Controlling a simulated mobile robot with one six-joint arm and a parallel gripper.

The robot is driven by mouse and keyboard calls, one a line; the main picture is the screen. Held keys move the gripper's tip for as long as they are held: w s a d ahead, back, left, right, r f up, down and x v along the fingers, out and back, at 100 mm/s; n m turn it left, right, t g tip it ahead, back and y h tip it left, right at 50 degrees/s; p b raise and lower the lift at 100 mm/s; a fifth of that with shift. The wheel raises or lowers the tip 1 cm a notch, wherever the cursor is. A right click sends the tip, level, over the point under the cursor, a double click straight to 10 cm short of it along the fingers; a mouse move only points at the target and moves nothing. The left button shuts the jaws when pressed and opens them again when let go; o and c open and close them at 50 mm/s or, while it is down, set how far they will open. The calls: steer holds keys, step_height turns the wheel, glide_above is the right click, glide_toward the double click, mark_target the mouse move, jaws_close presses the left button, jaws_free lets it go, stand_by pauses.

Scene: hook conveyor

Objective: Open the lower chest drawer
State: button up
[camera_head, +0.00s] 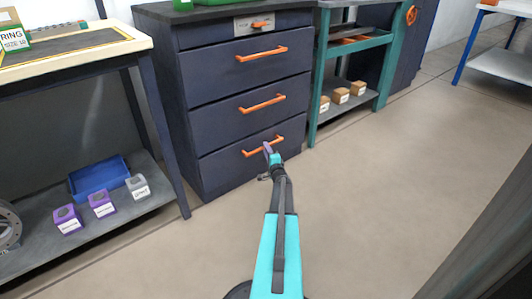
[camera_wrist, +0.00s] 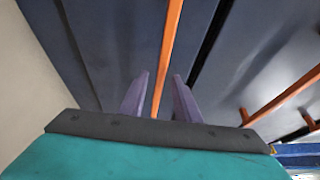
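The dark blue chest (camera_head: 245,95) stands left of centre in the head view, with its drawers flush. The lower drawer (camera_head: 222,172) has an orange bar handle (camera_head: 252,152). My gripper (camera_head: 269,150) is at this handle, near its middle, and hides a part of it. In the wrist view the lower handle (camera_wrist: 171,45) runs between the two purple fingers of my gripper (camera_wrist: 161,76). The fingers stand apart with a gap on each side of the bar, so the gripper is open around it. Contact with the drawer front cannot be told.
A workbench (camera_head: 75,55) with a lower shelf holding a blue bin (camera_head: 98,178) and small boxes stands left. A teal rack (camera_head: 322,75) with boxes adjoins the chest's right side. Another drawer's handle (camera_head: 262,103) is above. The floor (camera_head: 390,190) in front and right is clear.

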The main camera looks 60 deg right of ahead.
steer(key=shift+w+d, duration=0.3)
steer(key=shift+w, duration=0.1)
steer(key=shift+c, duration=0.5)
jaws_close()
steer(key=shift+s, duration=0.15)
